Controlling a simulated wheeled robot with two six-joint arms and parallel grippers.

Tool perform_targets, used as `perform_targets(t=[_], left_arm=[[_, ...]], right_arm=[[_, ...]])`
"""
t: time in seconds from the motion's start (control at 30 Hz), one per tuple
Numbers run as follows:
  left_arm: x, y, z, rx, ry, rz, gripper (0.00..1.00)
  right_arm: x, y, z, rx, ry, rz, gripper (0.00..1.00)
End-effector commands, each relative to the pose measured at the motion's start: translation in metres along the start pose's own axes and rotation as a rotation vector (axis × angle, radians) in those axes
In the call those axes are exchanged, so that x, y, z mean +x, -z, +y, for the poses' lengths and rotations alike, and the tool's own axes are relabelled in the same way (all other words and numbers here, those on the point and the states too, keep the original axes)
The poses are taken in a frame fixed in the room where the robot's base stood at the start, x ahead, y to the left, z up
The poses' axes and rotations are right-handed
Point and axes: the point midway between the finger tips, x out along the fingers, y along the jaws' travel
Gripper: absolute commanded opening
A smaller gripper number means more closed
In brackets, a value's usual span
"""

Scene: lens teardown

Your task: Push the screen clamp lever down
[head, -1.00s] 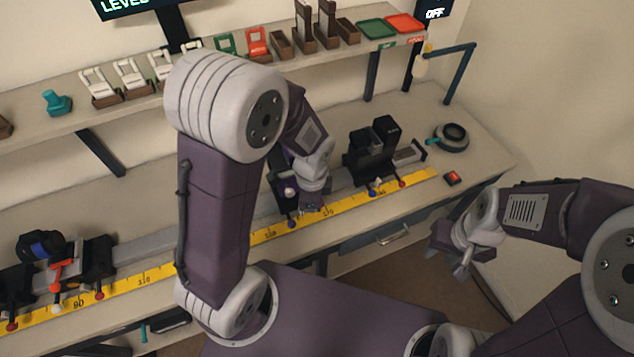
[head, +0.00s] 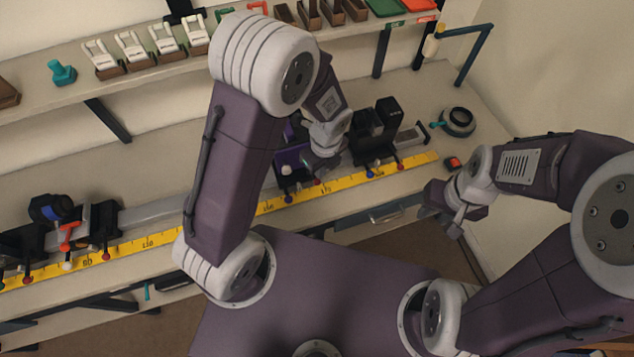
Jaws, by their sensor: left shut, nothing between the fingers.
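On the rail, a purple-faced carrier (head: 290,158) has low knobs at its front, including a blue one (head: 288,199) and a red one (head: 318,182). A taller black carrier (head: 375,140) stands just to its right, with a blue knob (head: 370,174) and a red knob (head: 400,167) in front. I cannot tell which carrier holds the screen. My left gripper (head: 326,170) is shut and empty, pointing down at the right side of the purple-faced carrier, close to its red knob. Contact cannot be judged. My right gripper (head: 446,216) hangs open and empty off the bench's front edge.
A yellow ruler (head: 235,214) runs along the bench front. More black carriers (head: 103,225) stand on the rail at left. A red button (head: 453,163) and a dark ring-shaped part (head: 457,122) lie at right. The shelf (head: 150,80) above holds several small items.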

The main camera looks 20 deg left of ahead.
Motion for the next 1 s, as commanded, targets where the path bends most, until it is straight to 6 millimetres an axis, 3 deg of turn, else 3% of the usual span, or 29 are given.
perform_targets(t=[0.03, 0.37, 0.83, 1.0], left_arm=[[0.013, 0.001, 0.000, -0.001, 0.000, 0.000, 0.00], [0.055, 0.000, 0.000, -0.001, 0.000, 0.000, 0.00], [0.058, 0.000, 0.000, -0.001, 0.000, 0.000, 0.00], [0.073, 0.002, 0.000, -0.001, -0.001, 0.000, 0.00]], right_arm=[[0.013, -0.001, 0.000, 0.000, 0.000, 0.000, 0.36], [0.058, -0.006, 0.001, 0.000, 0.000, 0.000, 0.36], [0.062, -0.006, 0.001, 0.000, 0.000, 0.000, 0.36], [0.072, -0.007, 0.001, 0.000, 0.000, 0.000, 0.36]])
